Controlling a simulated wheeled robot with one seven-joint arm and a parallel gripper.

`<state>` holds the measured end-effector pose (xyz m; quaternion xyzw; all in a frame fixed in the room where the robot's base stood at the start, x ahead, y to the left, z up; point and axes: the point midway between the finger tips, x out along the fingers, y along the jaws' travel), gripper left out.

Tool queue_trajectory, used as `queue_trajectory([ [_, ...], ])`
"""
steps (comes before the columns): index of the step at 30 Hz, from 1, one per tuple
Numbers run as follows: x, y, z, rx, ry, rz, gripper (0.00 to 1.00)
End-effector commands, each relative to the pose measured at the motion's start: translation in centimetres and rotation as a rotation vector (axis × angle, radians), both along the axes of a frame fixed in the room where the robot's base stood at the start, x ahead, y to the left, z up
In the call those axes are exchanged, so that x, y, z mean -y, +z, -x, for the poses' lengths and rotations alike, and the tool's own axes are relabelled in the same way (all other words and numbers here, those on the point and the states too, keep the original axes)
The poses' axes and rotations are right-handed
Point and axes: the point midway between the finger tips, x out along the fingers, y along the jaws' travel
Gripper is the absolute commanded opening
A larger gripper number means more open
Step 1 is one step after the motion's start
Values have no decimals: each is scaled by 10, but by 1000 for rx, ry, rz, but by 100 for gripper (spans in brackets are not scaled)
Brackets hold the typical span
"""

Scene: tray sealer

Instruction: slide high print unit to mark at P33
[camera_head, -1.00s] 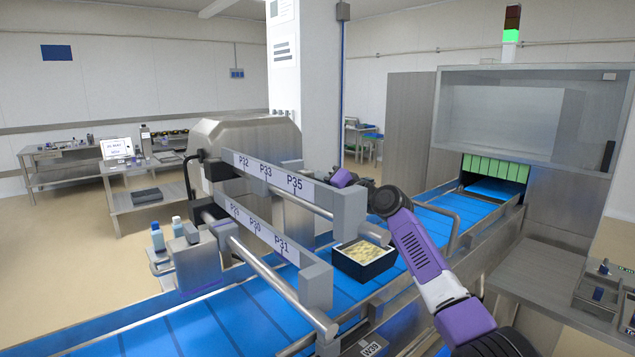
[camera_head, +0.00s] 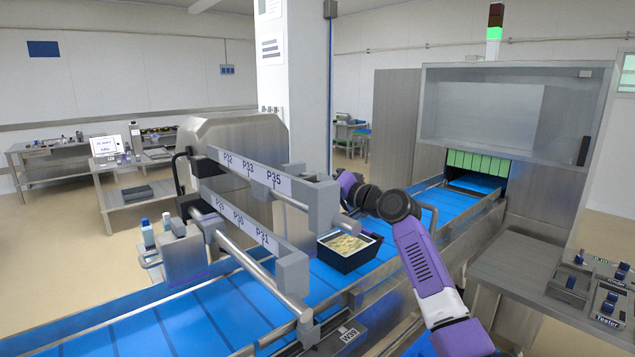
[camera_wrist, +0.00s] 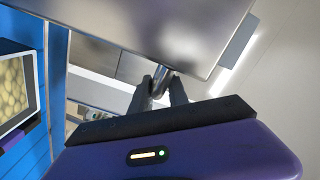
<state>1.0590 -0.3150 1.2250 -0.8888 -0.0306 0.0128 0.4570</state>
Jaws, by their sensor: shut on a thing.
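The upper rail's white scale plate (camera_head: 250,171) carries the marks P32, P33 (camera_head: 249,166) and P35 from left to right. A grey end block (camera_head: 323,205) stands at its right end. My gripper (camera_wrist: 163,85) is shut on a short metal handle (camera_wrist: 164,72) under a large grey metal body (camera_wrist: 160,28) in the wrist view, seemingly the high print unit. In the head view my purple gripper body (camera_head: 347,185) is just right of and behind the end block. The fingers are hidden there, and I cannot tell which mark the unit is at.
A lower rail with its own scale plate (camera_head: 238,222) runs nearer. A black tray of food (camera_head: 348,250) sits on the blue belt (camera_head: 225,308) under my arm, and shows at the left of the wrist view (camera_wrist: 18,95). The sealer tunnel (camera_head: 475,165) is behind right.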

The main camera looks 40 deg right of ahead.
Motion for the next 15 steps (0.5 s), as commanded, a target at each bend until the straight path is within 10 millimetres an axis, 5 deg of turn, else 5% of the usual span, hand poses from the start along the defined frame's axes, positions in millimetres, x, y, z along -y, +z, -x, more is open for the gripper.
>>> queue_trajectory([
  [1, 4, -14, 1, -20, -7, -3, 0],
  [2, 4, -13, 1, -20, -7, -2, 26],
  [3, 4, -13, 1, -20, -7, -2, 34],
  [15, 0, -8, -1, -13, -1, -1, 34],
])
